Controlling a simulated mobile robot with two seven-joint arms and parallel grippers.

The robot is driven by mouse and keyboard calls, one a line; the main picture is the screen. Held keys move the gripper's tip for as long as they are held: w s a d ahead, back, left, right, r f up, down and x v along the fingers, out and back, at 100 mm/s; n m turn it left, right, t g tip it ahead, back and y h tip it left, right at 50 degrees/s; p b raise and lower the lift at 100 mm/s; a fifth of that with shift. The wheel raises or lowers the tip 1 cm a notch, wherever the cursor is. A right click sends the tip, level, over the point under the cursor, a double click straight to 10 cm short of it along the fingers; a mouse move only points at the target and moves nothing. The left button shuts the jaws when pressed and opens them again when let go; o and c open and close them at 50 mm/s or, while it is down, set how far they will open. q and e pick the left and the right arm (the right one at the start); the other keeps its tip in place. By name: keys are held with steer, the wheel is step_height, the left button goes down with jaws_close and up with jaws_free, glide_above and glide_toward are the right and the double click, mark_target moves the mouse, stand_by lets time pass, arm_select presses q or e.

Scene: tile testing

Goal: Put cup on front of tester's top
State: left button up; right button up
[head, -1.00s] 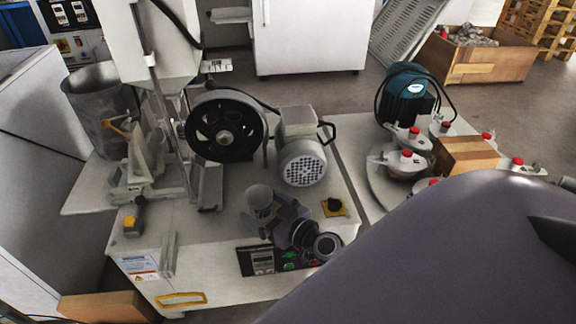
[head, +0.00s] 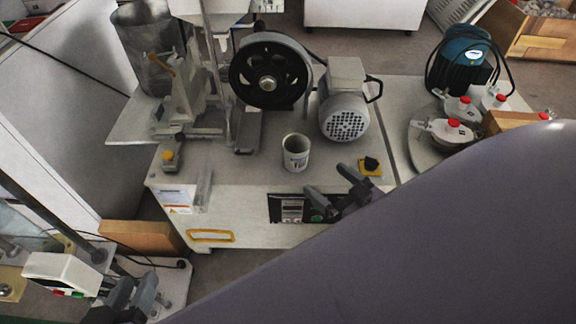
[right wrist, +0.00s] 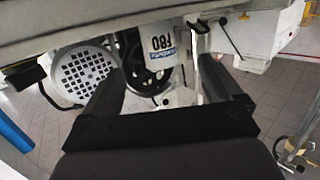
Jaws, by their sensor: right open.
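The white cup (head: 296,152) stands upright on the front part of the tester's top (head: 262,172), left of the motor. My right gripper (head: 325,178) is open and empty, in front of the cup and to its right, apart from it. In the right wrist view the cup (right wrist: 163,48) appears upside down beyond the spread fingers (right wrist: 160,78), with blue and black print on its side. My left gripper (head: 136,290) is low at the lower left, away from the tester; its two fingers look apart with nothing between them.
The black flywheel (head: 268,83) and grey motor (head: 345,117) stand behind the cup. A black knob on a yellow plate (head: 371,165) is to the right. A metal bucket (head: 145,50) is at the back left. Lidded pots (head: 447,132) stand at right. My purple-grey arm hides the lower right.

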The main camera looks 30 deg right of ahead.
arm_select(q)
steer(key=shift+r, duration=0.1)
arm_select(e)
steer(key=s+a+r+g+y, duration=0.1)
steer(key=a+r+g+y, duration=0.1)
steer(key=a, duration=0.7)
steer(key=s+a+r+n+g+y, duration=0.1)
steer(key=a+r+g+y, duration=0.1)
steer(key=a, duration=0.7)
steer(key=shift+s+a, duration=0.35)
steer(key=shift+a, duration=0.05)
arm_select(q)
steer(key=shift+w+r, duration=0.1)
